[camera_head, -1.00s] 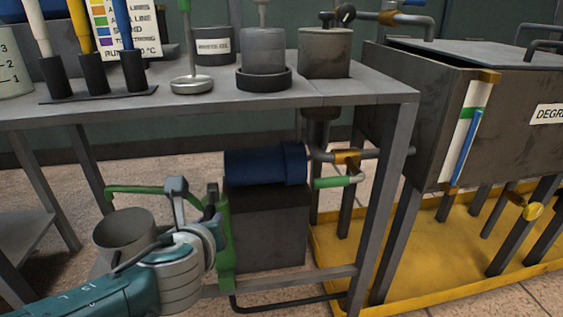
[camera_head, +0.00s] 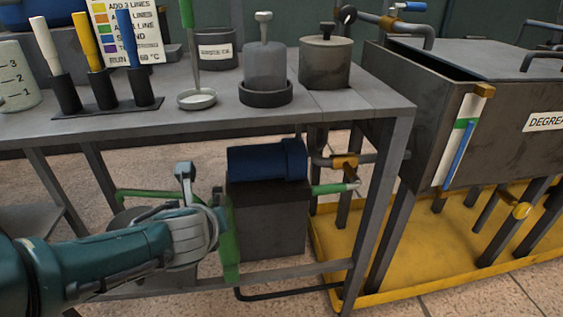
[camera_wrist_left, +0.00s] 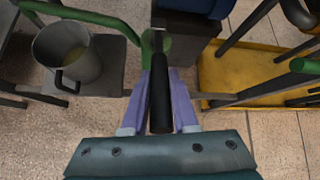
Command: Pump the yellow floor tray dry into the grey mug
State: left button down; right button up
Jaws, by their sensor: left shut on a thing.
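The yellow floor tray (camera_head: 430,255) lies on the floor at the right, under the degreaser tank; it also shows in the wrist view (camera_wrist_left: 225,80). The grey mug (camera_wrist_left: 92,62) stands under the end of a green pipe (camera_wrist_left: 85,14), with some yellowish contents showing. In the head view the mug is mostly hidden behind my arm. My left gripper (camera_wrist_left: 161,85) is shut around the black handle (camera_wrist_left: 161,110) of the green pump (camera_head: 230,245), beside the dark block and blue motor (camera_head: 265,160). How full the tray is cannot be told. My right gripper is not in view.
The bench (camera_head: 215,117) stands above the pump, carrying several pots and upright tools. Its legs and lower rail frame the space. The tank (camera_head: 420,115) with pipes and a yellow knob (camera_head: 521,210) stands at right. Tiled floor is clear in front.

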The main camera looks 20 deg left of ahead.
pick_arm(q)
jog(key=c, duration=0.7)
grip_release()
jog(key=shift+r, duration=0.1)
jog(key=shift+s+r+p, duration=0.15)
jog(key=shift+r+p, duration=0.1)
jog(key=shift+p, duration=0.15)
jog(key=shift+p+v, duration=3.9)
jog(key=shift+v, duration=0.75)
jog(key=shift+d+f, duration=0.1)
